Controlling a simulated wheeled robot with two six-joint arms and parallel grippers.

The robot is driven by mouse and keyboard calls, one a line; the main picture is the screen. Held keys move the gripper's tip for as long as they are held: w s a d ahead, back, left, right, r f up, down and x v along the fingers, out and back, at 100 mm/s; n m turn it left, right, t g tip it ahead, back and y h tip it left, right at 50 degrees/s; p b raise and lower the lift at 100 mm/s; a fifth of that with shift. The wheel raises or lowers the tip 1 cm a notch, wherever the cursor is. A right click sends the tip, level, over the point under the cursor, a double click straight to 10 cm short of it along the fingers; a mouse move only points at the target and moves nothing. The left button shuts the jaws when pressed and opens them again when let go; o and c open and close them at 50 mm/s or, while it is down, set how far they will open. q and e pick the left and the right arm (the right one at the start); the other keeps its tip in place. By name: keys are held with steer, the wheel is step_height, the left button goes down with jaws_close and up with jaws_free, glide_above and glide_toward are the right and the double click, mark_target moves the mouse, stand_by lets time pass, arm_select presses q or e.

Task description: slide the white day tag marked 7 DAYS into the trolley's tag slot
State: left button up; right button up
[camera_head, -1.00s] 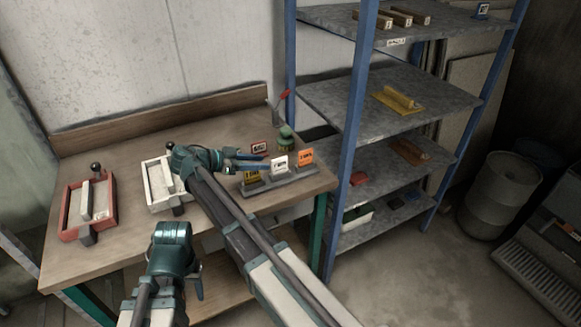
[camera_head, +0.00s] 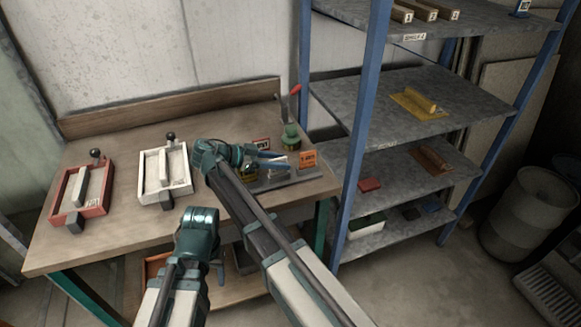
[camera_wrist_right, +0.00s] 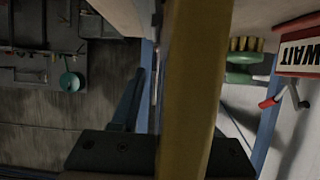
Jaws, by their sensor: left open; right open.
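The white tag (camera_head: 278,165) stands in the tag rack, partly hidden by my right gripper; I cannot read its marking. The orange tag (camera_head: 309,159) stands to its right, and a yellow tag is mostly hidden behind the gripper on the left. My right gripper (camera_head: 284,160) is open, its fingers pointing right and overlapping the white tag in the head view; I see no grip on it. In the right wrist view a yellow strip (camera_wrist_right: 195,80) fills the middle, close to the camera. My left gripper (camera_head: 221,270) is open, low in front of the bench. I cannot make out the trolley's tag slot.
On the bench are a red-framed tray (camera_head: 65,215), a white-framed tray (camera_head: 147,185) and a green pot (camera_head: 291,138). A WAIT sign (camera_wrist_right: 302,52) stands behind the rack. A blue-posted shelf (camera_head: 355,150) rises just right of the bench. A drum (camera_head: 525,215) stands further right.

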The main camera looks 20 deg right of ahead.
steer(key=shift+a, duration=0.15)
steer(key=shift+c, duration=0.3)
jaws_close()
steer(key=shift+r, duration=0.2)
